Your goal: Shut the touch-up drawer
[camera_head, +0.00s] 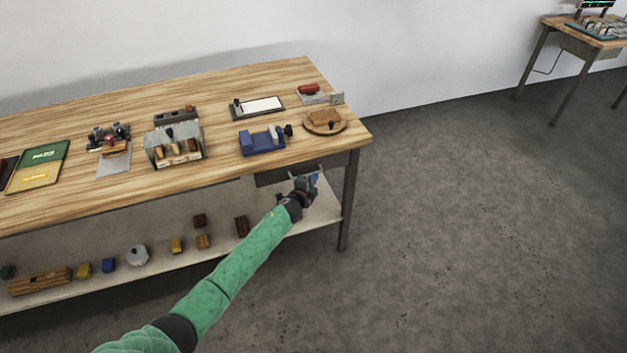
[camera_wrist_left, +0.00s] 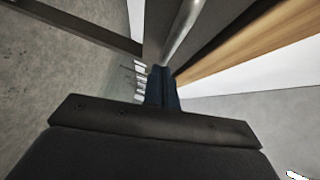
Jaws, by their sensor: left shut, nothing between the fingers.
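The touch-up drawer (camera_head: 272,177) is a dark box under the right end of the wooden workbench. Its grey front and a bright metal handle bar (camera_wrist_left: 184,28) show at the top of the left wrist view. My left gripper (camera_head: 310,180) is at the drawer front by the handle and hides part of it. In the left wrist view its blue fingers (camera_wrist_left: 163,88) are together with nothing between them, their tips close to the drawer front. I cannot tell whether they touch it, or how far the drawer stands out. My right gripper is not in view.
The workbench top (camera_head: 220,100) holds a blue fixture (camera_head: 262,142), a round wooden turntable (camera_head: 325,122) and a framed white panel (camera_head: 260,106). A lower shelf (camera_head: 180,264) carries several small blocks. A bench leg (camera_head: 348,200) stands right of my gripper. The floor to the right is clear.

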